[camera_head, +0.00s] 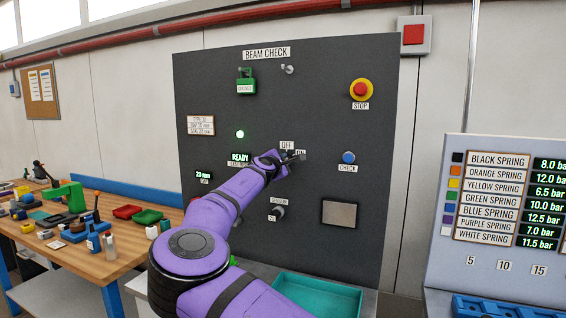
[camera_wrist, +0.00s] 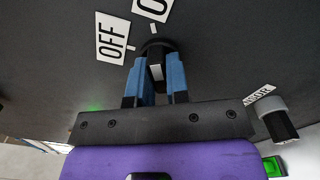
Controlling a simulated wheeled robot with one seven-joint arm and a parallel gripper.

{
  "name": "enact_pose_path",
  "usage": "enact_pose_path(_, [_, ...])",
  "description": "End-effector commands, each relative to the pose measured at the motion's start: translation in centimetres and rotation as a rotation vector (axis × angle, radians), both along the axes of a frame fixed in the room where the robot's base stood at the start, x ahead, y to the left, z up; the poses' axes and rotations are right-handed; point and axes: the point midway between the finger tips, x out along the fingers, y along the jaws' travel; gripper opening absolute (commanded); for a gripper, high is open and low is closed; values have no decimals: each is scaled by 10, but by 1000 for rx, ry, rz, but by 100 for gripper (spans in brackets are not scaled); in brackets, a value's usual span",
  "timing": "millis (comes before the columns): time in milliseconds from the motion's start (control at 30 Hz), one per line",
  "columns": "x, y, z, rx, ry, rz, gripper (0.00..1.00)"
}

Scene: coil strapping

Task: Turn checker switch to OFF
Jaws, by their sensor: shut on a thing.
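The checker switch (camera_wrist: 156,48) is a dark round knob on the grey BEAM CHECK panel (camera_head: 320,90). My gripper (camera_wrist: 156,66) is shut on it, with one blue finger on each side. In the head view my gripper (camera_head: 288,161) is at the panel, and my purple arm and gripper hide most of the knob. The OFF label (camera_wrist: 112,38) is left of the knob in the wrist view, and a second label (camera_wrist: 152,8), cut off by the frame edge, is above it. I cannot tell which mark the knob points to.
A red STOP button (camera_head: 360,89), a blue CHECK button (camera_head: 348,157) and a lower selector knob (camera_head: 279,212) share the panel. A green light (camera_head: 240,134) and READY display (camera_head: 240,157) are lit. A teal tray (camera_head: 320,297) sits below. A cluttered wooden bench (camera_head: 90,262) stands left.

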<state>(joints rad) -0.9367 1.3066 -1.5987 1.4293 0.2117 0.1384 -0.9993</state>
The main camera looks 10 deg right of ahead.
Motion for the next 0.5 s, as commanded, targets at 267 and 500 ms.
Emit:
enact_pose_path(267, [0, 0, -1, -56, 43, -1, 0])
enact_pose_path(500, [0, 0, -1, -195, 144, 0, 0])
